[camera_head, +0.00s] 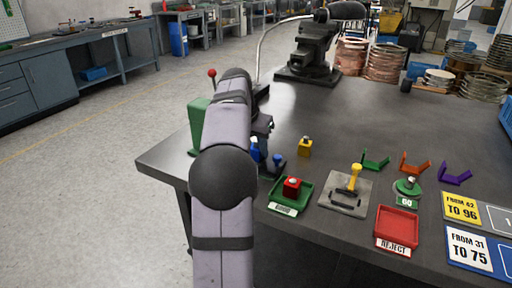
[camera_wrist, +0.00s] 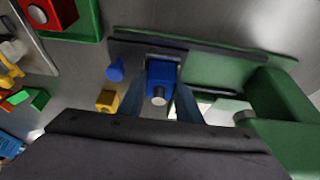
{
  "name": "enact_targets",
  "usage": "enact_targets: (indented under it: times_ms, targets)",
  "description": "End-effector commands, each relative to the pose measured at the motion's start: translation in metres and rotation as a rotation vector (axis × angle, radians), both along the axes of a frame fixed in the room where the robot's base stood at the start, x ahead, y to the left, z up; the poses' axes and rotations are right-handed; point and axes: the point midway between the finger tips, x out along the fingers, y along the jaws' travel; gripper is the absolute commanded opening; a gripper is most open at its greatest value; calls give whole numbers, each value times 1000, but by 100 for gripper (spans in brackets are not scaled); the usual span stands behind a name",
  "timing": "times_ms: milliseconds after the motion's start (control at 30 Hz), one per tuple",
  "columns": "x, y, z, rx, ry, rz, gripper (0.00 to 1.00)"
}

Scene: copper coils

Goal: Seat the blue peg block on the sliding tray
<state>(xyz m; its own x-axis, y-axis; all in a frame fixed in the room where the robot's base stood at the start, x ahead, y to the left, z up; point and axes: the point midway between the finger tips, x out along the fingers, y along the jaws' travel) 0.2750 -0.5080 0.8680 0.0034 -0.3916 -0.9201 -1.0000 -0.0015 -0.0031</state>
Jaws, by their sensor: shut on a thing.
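The blue peg block (camera_wrist: 162,72), with a round metal peg on it, is between the two fingers of my gripper (camera_wrist: 160,88) in the wrist view. My gripper is shut on it. The dark sliding tray (camera_wrist: 128,52), with a blue knob (camera_wrist: 115,72), lies beside and partly beneath the block, on a green base (camera_wrist: 215,68). I cannot tell whether the block touches the tray. In the head view my arm hides most of the tray; its blue knob (camera_head: 277,159) and a bit of the blue block (camera_head: 255,153) show at the arm's right side.
A yellow block (camera_head: 305,147) stands right of the tray. A green GOOD tray (camera_head: 275,196) holds a red block (camera_head: 292,187). Farther right are a grey plate (camera_head: 337,201) with a yellow handle, a red REJECT tray (camera_head: 397,228) and a green GO stand (camera_head: 408,187).

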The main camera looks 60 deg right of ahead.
Motion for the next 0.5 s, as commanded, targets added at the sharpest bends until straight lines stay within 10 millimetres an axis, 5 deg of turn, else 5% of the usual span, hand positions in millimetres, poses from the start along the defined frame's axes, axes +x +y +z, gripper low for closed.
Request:
enact_targets:
  times_ms: [33,367,400,500]
  targets:
    - [-2,3,-11,27,9,-5,4]
    - [-2,4,-12,28,8,-7,4]
    - [-2,4,-13,28,8,-7,33]
    - [-2,3,-12,28,9,-7,53]
